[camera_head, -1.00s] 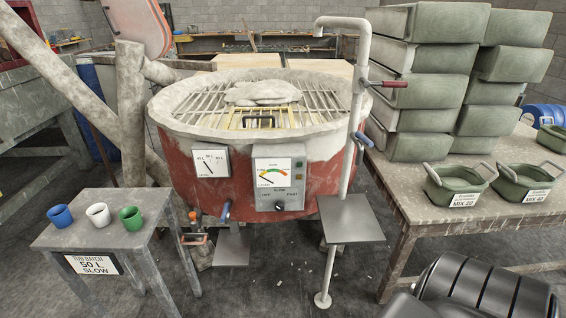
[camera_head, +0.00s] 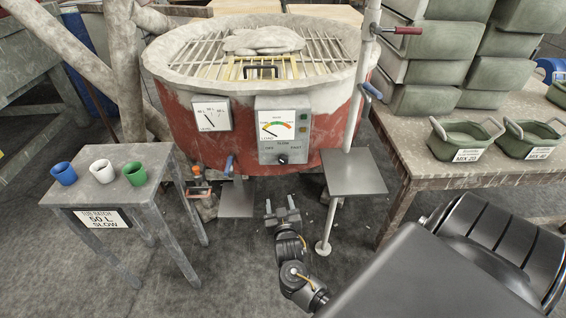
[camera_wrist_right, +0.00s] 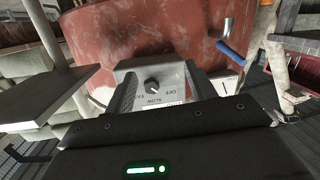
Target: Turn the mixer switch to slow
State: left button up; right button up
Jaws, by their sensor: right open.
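The red mixer drum (camera_head: 185,110) stands at the middle back with a grey control box (camera_head: 284,145) on its front. The black mixer switch (camera_head: 283,159) is low on that box, between the labels OFF and FAST, with SLOW above. Its pointer is too small to read surely. My right gripper (camera_head: 281,209) is open and empty, below and in front of the box, apart from it. In the right wrist view the switch (camera_wrist_right: 152,87) shows upside down between the open fingers (camera_wrist_right: 160,92), some way beyond them. My left gripper is not in view.
A grey plate (camera_head: 354,172) on a pole stands close right of my gripper; a lower plate (camera_head: 236,200) and blue-handled lever (camera_head: 228,166) are left. A small table (camera_head: 118,192) holds cups and a "50 L SLOW" sign (camera_head: 103,219). Tubs (camera_head: 467,141) stand on the right table.

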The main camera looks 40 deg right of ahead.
aim_at(283, 161)
notch_tip(283, 161, up, 8)
jog(key=d+m+h, duration=0.2)
jog(key=m, duration=0.1)
jog(key=shift+n, duration=0.3)
jog(key=p+x, duration=0.1)
jog(key=x, duration=1)
jog(key=shift+d, duration=0.1)
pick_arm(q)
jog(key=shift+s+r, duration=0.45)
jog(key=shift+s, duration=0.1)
